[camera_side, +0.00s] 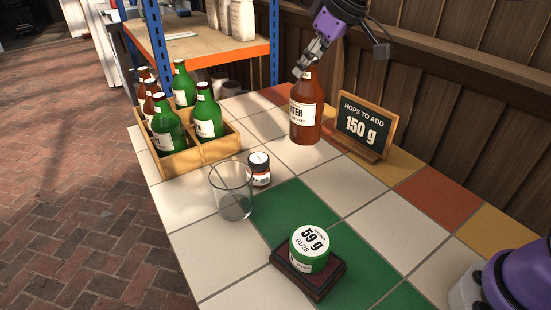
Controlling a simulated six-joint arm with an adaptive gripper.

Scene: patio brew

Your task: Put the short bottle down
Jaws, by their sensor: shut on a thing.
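The short bottle (305,112) is brown with a cream label and stands upright in my gripper at the back of the tiled table. My gripper (304,70) comes down from above right and is shut on the bottle's neck. The bottle's base looks close to the tiles, but I cannot tell whether it touches them.
A wooden crate (200,156) holding several green and brown bottles is at left. A small jar (259,169), an empty glass (232,193), a green-and-white tin (310,248) on a dark stand (290,277) and a chalkboard sign (357,127) reading 150 g stand around.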

